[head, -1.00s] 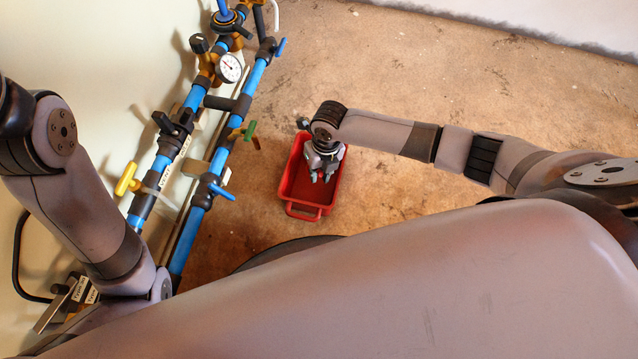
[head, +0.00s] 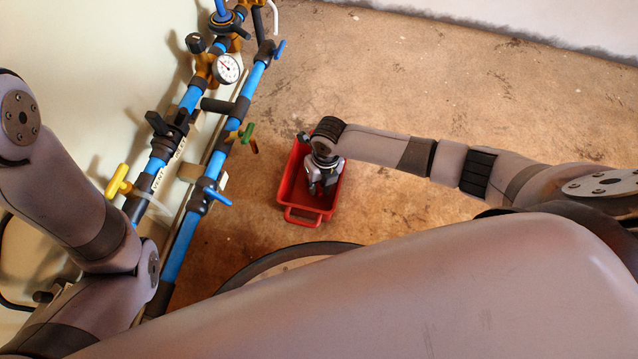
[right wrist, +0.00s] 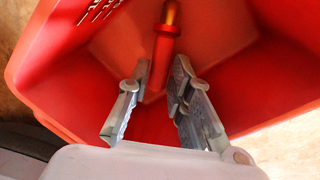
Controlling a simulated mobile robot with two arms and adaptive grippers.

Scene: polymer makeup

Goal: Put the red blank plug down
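The red blank plug (right wrist: 166,42), a red cylinder with an orange end, is inside a red tray (head: 305,214) on the floor. In the right wrist view it lies against the tray's inside, just beyond my fingertips. My right gripper (head: 322,190) reaches down into the tray. Its fingers (right wrist: 160,78) are apart, with a gap between them, and the plug shows past that gap. Whether a finger touches the plug is unclear. The plug cannot be made out in the head view. My left arm is at the left edge, and its gripper is not in view.
Blue pipes (head: 216,160) with a pressure gauge (head: 227,68), a yellow valve handle (head: 118,181) and other valves run along the wall left of the tray. The floor (head: 430,90) behind and right of the tray is clear.

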